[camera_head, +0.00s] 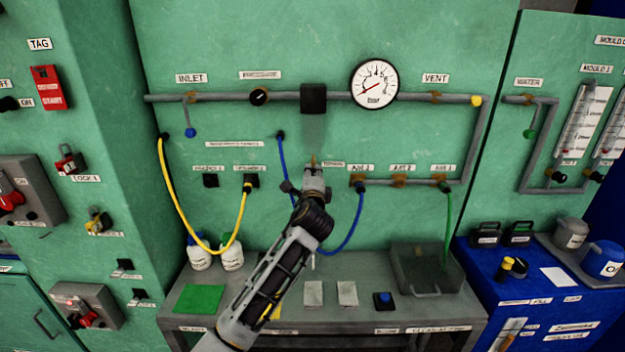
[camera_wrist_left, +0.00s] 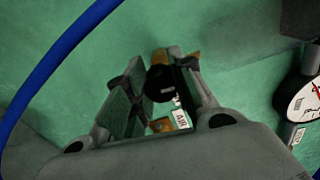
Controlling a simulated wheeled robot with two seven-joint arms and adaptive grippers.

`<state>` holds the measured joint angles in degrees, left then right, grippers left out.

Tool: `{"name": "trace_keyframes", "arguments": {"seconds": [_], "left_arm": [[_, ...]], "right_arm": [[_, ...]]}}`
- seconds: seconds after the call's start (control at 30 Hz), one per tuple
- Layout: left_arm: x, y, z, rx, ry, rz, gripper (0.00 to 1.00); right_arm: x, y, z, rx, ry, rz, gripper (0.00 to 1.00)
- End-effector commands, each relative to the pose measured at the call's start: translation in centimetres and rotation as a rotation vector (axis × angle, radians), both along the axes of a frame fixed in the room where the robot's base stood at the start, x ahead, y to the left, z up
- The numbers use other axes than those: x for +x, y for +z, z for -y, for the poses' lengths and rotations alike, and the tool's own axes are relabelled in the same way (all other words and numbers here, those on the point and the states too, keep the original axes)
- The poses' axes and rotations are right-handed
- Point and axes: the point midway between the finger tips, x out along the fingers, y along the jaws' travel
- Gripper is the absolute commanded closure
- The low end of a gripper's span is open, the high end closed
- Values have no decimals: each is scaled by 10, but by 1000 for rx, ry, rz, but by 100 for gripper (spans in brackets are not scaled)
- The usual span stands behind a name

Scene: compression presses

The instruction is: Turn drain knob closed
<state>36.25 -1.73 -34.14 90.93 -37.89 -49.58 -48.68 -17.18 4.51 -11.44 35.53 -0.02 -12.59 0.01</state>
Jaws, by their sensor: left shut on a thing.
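My left gripper (camera_head: 313,182) reaches up to the green panel below the black block on the pipe. In the left wrist view its two fingers (camera_wrist_left: 165,92) are shut on a small black knob (camera_wrist_left: 160,84), taken to be the drain knob. A brass fitting (camera_wrist_left: 160,57) shows just beyond the knob. In the head view the gripper hides the knob, and only a bit of brass (camera_head: 313,160) shows above the fingertips. The knob's label cannot be read. My right gripper is not in view.
A pressure gauge (camera_head: 374,83) sits on the pipe above right, its needle low. A blue hose (camera_head: 285,165) loops behind my left arm to a port on the right. A yellow hose (camera_head: 172,205) hangs at left. A grey bench (camera_head: 340,312) with small items stands below.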

Motion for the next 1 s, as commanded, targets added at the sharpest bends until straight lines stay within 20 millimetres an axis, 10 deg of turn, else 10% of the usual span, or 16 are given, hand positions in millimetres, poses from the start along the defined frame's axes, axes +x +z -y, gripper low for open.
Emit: {"name": "trace_keyframes", "arguments": {"seconds": [0.73, 0.77, 1.0], "left_arm": [[0, -2, 0, -122, 1, -4, 100], [0, -2, 0, -122, 1, -4, 73], [0, -1, 0, -121, 0, -3, 54]], "right_arm": [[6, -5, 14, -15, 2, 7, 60], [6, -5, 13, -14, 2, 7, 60], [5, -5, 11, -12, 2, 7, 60]]}}
